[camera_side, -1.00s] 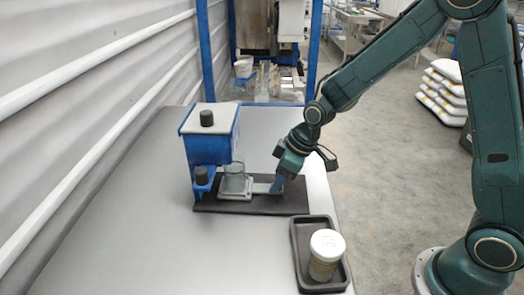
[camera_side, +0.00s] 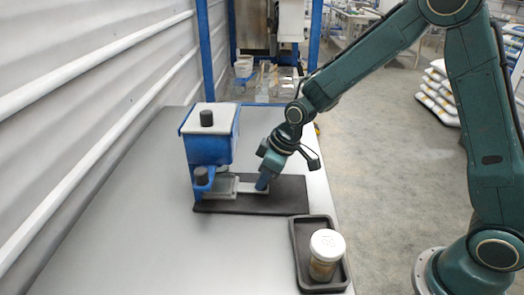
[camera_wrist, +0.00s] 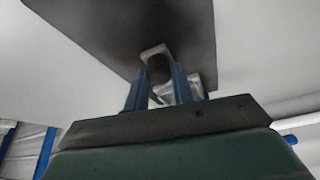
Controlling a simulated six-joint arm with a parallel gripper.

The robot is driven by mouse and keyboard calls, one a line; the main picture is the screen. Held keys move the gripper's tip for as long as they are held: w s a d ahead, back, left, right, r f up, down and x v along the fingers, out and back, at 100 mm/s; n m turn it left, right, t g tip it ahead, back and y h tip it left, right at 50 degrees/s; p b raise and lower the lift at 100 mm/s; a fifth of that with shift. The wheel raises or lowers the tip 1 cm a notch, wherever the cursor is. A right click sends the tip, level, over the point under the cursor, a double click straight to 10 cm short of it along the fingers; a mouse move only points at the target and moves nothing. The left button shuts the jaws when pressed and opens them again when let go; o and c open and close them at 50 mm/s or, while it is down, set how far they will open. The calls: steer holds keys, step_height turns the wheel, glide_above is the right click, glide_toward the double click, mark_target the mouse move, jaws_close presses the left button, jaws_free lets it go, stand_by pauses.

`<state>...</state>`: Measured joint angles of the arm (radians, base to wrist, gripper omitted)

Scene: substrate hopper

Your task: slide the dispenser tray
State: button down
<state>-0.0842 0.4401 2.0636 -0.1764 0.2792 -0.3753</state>
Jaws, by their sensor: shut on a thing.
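The dispenser tray (camera_side: 222,188) is a flat light-grey slide on the black base plate (camera_side: 288,196), its left end at the blue hopper (camera_side: 208,150). My gripper (camera_side: 263,184) is shut on the tray's handle at its right end. In the wrist view, the blue fingers of my gripper (camera_wrist: 160,80) stand either side of the pale handle end (camera_wrist: 156,52). The clear cup that rides on the tray is mostly hidden behind the hopper; only a little of its rim shows.
A black tray (camera_side: 299,245) at the front right holds a jar (camera_side: 327,250) with a white lid. A dark knob (camera_side: 201,176) sits low on the hopper's front. The grey table (camera_side: 130,230) is bare at left and front.

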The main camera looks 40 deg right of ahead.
steer(key=shift+w+a, duration=0.4)
steer(key=shift+w, duration=0.05)
steer(key=c, duration=1.2)
jaws_free()
steer(key=shift+o, duration=0.2)
steer(key=shift+r, duration=0.1)
steer(key=v, duration=1.3)
steer(key=shift+r, duration=0.25)
steer(key=shift+s+d, duration=0.15)
steer(key=shift+s, duration=0.1)
